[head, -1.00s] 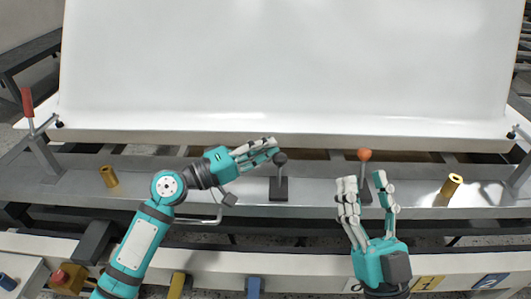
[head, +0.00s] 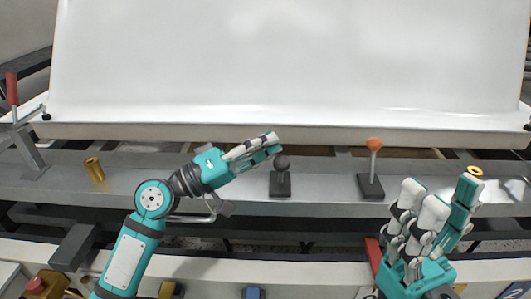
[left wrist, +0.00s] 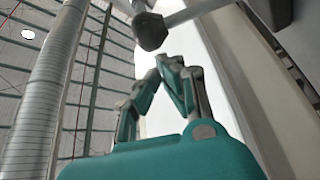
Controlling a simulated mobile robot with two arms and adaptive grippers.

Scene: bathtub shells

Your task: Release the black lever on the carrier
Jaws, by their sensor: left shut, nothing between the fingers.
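The black lever (head: 281,163) stands on a dark block on the carrier's grey metal rail (head: 325,190); its round knob is near the middle of the head view. My left gripper (head: 275,145) is shut and empty, its fingertips just left of and above the knob in the picture. I cannot tell whether they touch it. In the left wrist view my left fingers (left wrist: 172,65) come together at the tips; a dark knob-like end (left wrist: 150,31) shows above them, which I cannot identify surely. My right gripper (head: 440,190) is open and empty at lower right, apart from the levers.
A lever with an orange knob (head: 374,144) stands right of the black one. The large white tub shell (head: 290,65) fills the back. A brass cylinder (head: 94,169) sits on the rail at left. A red-handled clamp (head: 12,90) stands at far left.

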